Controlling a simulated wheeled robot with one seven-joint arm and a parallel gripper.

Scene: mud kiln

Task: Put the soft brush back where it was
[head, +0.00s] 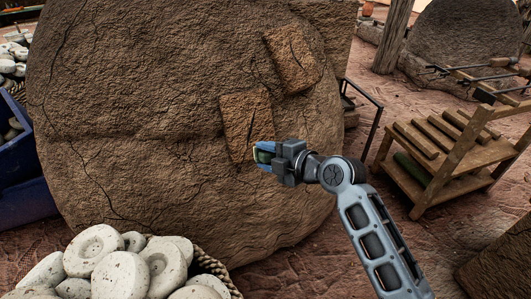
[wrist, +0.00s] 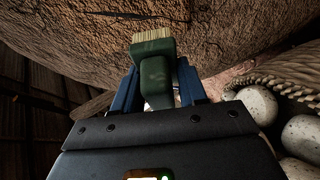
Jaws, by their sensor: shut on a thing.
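My gripper (head: 266,155) is in front of the mud kiln (head: 130,120), at a brown clay slab (head: 243,118) on the kiln's face. In the wrist view my gripper (wrist: 158,85) is shut on the soft brush (wrist: 156,72). The brush has a dark green handle and pale tan bristles. Its bristles point away from my gripper, toward the kiln wall (wrist: 80,40). In the head view the brush is mostly hidden by the jaws. I cannot tell whether the bristles touch the kiln.
A basket of pale round stones (head: 125,265) stands at the kiln's front left. A wooden rack (head: 445,150) with boards stands on the right. A second slab (head: 291,58) is higher on the kiln. A blue container (head: 22,170) is at the left edge.

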